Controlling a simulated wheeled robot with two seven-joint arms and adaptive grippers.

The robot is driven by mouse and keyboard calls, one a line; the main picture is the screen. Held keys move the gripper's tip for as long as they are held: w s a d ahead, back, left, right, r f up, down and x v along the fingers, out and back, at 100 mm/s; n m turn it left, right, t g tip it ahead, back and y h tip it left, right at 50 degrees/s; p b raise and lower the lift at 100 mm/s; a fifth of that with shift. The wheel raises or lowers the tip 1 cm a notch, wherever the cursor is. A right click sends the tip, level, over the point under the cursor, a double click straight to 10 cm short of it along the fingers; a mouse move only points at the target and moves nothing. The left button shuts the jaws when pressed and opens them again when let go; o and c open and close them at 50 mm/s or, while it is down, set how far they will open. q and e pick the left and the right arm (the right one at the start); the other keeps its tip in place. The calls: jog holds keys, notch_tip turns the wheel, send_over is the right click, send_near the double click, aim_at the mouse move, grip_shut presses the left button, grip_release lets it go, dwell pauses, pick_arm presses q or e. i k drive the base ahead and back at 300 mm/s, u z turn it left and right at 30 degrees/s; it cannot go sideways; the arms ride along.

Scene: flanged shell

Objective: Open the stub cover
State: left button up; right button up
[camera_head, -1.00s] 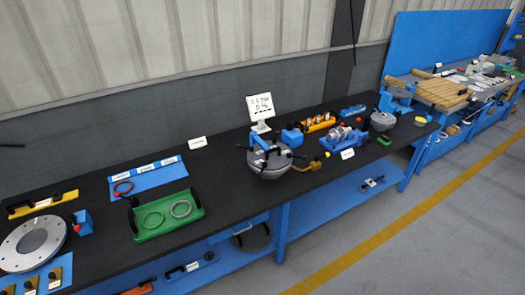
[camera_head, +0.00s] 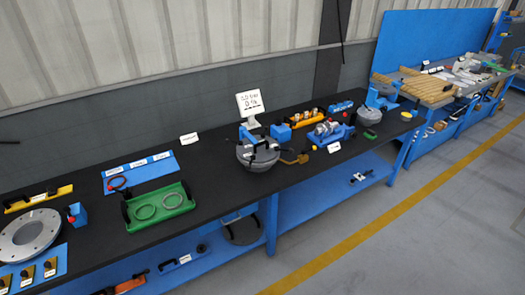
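A round grey flanged vessel (camera_head: 258,154) with a dark handle on top stands on the black bench, in front of a small white sign. A brown piece with a handle (camera_head: 290,158) sticks out from its right side. A second, smaller grey round vessel (camera_head: 368,115) stands farther right on the bench. I cannot tell which of them carries the stub cover; the parts are too small. Neither of my grippers shows in the head view.
A green tray (camera_head: 182,208) with two rings, a blue mat (camera_head: 160,170) and a large grey flange (camera_head: 30,234) lie on the bench (camera_head: 90,243) at left. An orange rack (camera_head: 306,119) and a blue fixture (camera_head: 340,137) stand at right. The grey floor in front is clear.

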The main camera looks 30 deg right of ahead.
aim_at(264, 149)
jog(key=u, duration=0.55)
jog(key=k, duration=0.15)
jog(key=z, duration=1.4)
jog(key=i, duration=0.65)
jog(key=u, duration=0.05)
